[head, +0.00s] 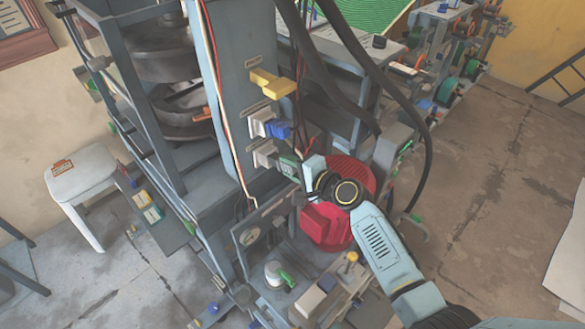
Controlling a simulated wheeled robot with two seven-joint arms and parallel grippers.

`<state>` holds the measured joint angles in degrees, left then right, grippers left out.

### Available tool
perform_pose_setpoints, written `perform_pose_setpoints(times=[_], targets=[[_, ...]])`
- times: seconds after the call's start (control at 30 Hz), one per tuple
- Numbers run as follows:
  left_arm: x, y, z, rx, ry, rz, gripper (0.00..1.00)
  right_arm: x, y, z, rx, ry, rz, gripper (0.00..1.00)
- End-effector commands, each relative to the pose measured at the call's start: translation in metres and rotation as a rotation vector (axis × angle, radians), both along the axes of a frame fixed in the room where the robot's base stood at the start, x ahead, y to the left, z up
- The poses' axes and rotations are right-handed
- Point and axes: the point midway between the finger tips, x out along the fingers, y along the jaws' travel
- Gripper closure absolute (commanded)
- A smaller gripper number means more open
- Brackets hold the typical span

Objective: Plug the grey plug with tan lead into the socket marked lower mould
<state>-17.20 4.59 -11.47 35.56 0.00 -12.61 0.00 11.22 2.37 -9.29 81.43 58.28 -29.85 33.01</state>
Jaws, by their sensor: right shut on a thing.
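My right gripper (295,170) is at the front of the grey machine column, in front of the lowest of three sockets. It is shut on a small piece, which looks like the grey plug (284,164); my fingers hide most of it. The lowest socket (264,154) is pale grey, and the plug is at or very close to its mouth. I cannot tell whether it is inserted. The small label plates above the sockets are too small to read. A thin tan lead (236,160) hangs down the column's left side. My left gripper is not in view.
Above are a blue plug at a pale socket (258,123) and a yellow piece (270,82) at the top. A red round machine part (340,220) sits close below my gripper. Thick black hoses (385,85) hang to the right. Open floor (490,200) lies farther right.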

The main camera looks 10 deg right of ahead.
Motion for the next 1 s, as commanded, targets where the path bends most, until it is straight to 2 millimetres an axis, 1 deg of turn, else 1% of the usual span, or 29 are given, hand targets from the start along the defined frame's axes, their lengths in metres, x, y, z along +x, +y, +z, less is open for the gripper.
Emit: perform_pose_setpoints(times=[1.0], targets=[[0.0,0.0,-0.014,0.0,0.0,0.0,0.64,0.021,0.014,-0.007,0.001,-0.001,0.0,0.91]])
